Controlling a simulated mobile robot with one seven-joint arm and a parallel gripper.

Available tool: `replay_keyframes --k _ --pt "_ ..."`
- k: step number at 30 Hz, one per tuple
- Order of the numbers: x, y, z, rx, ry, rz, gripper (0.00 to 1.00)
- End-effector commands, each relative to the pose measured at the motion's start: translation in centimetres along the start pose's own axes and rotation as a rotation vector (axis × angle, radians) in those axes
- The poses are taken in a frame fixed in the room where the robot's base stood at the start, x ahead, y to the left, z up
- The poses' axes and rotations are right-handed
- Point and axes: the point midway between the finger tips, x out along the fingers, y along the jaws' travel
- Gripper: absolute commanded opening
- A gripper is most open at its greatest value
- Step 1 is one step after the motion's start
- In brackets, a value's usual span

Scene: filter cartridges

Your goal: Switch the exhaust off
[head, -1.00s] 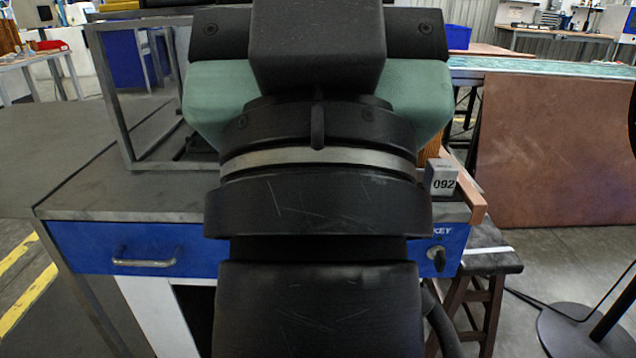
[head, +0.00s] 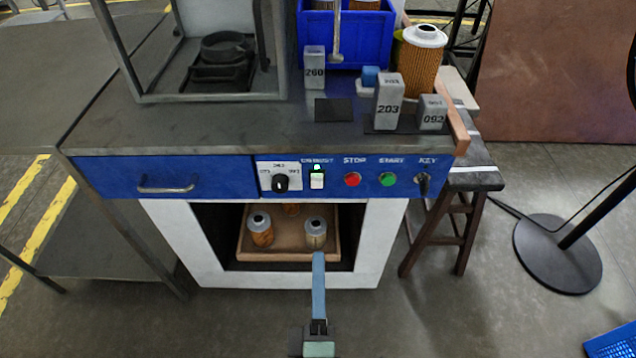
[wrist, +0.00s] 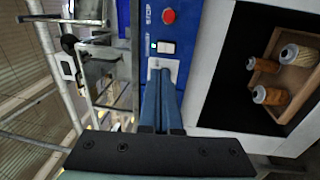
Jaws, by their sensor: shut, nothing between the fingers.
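The exhaust switch (head: 317,181) is a white rocker on the blue control panel (head: 338,187), under an EXHAUST label. A small green lamp (head: 317,167) above it is lit. The switch also shows in the wrist view (wrist: 165,47), just beyond my fingertips. My gripper (head: 318,256) has blue fingers, shut and empty, below the panel in the head view. In the wrist view the shut fingertips (wrist: 160,72) overlap the pale plate of the black selector knob (head: 280,183). I cannot tell whether they touch anything.
A red stop button (head: 352,180), green start button (head: 388,180) and key switch (head: 422,182) are right of the switch. A drawer handle (head: 166,189) is left. Below, an open compartment holds a tray (head: 275,255) with orange cartridges. Blocks and a cartridge (head: 420,60) stand on the bench.

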Motion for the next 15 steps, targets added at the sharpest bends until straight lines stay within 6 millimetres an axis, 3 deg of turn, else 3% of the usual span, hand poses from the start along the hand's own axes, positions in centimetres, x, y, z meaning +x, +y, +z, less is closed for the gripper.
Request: replay_keyframes --k 10,15 --pt "-0.3 -0.3 -0.1 -0.013 0.002 -0.006 0.0" --pt "0.7 -0.3 -0.1 -0.012 0.002 -0.003 0.0"
